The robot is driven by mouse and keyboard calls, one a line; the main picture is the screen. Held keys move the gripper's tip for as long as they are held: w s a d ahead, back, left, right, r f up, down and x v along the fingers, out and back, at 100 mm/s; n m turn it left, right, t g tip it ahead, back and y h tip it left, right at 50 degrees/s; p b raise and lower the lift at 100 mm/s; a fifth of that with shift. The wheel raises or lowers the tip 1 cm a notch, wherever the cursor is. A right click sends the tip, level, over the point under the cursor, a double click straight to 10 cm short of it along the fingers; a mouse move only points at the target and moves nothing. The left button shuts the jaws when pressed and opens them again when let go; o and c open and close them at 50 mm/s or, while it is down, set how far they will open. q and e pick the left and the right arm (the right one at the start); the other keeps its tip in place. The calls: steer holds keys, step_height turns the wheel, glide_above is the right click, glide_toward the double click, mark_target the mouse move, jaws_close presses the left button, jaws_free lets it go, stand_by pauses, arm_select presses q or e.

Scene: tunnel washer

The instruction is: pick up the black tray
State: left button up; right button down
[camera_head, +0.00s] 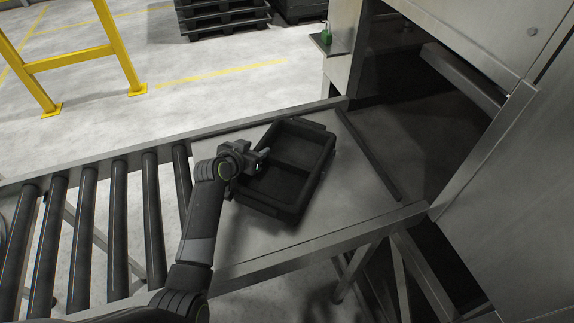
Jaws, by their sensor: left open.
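The black tray (322,153) lies on the flat metal table at the end of the roller conveyor, turned at an angle. It looks empty, with a low divider across the inside. My left gripper (262,162) is open at the tray's left side, with its fingertips over or near the left rim. I cannot tell whether the fingers touch the rim. The gripper and wrist hide part of that rim. My right gripper does not show.
A roller conveyor (112,235) runs to the left of the metal table (245,248). The dark washer opening (400,125) is at the right, beside metal panels. A green object (326,36) sits on a small ledge. A yellow barrier (75,60) and dark pallets (222,17) stand behind.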

arm_select(q)
steer(key=shift+c, duration=0.4)
jaws_close()
steer(key=shift+r, duration=0.15)
